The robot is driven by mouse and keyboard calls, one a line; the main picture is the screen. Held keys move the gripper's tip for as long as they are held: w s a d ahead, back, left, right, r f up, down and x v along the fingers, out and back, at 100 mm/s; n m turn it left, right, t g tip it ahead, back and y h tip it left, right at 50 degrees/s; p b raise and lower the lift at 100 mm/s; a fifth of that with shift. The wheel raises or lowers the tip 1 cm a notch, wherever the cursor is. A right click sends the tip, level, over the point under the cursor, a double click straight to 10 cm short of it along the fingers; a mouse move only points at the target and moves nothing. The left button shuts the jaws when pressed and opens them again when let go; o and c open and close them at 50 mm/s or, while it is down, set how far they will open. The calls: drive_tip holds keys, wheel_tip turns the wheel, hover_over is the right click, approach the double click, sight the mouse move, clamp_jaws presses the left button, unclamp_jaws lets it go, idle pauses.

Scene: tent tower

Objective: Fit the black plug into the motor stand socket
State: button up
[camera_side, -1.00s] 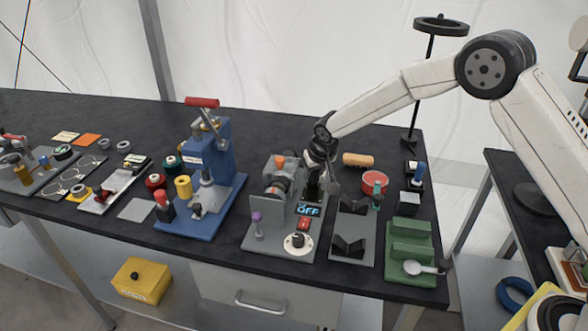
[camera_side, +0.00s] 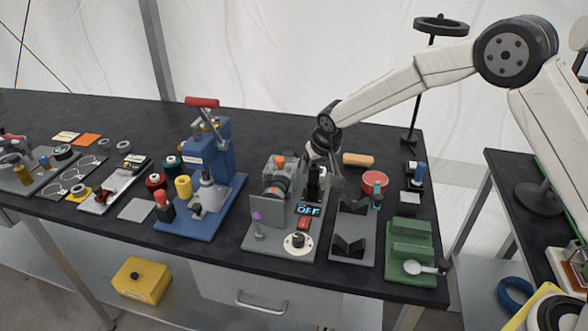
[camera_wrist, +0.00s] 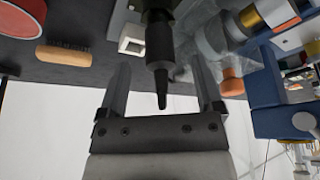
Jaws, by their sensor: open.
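The black plug (camera_side: 314,186) stands upright on the grey motor stand (camera_side: 262,239), behind its OFF display. In the wrist view the plug (camera_wrist: 159,48) lies between my fingers, its thin tail toward my palm. My gripper (camera_wrist: 160,66) is open, with visible gaps on both sides of the plug. In the side view my gripper (camera_side: 325,168) is around and just above the plug's upper end. The socket is hidden under the plug, so I cannot tell how deep the plug sits.
The motor (camera_side: 277,185) stands close left of the plug. The blue press (camera_side: 208,160) is further left. A dark V-block fixture (camera_side: 352,224) and green block (camera_side: 410,240) are right.

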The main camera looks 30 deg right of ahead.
sight(315, 167)
drive_tip(key=shift+v, duration=2.25)
drive_tip(key=shift+s, duration=0.15)
drive_tip(key=s+d+n+g, duration=0.1)
drive_tip(key=s+d, duration=0.2)
drive_tip(key=s, duration=1)
drive_tip(key=s+d+f, duration=0.1)
drive_tip(key=s+d, duration=0.2)
drive_tip(key=s, duration=1.1)
drive_tip(key=shift+s+d+n+g+y, duration=0.25)
drive_tip(key=shift+s+n+g+y, duration=0.05)
drive_tip(key=shift+n+g, duration=0.1)
drive_tip(key=shift+f, duration=0.15)
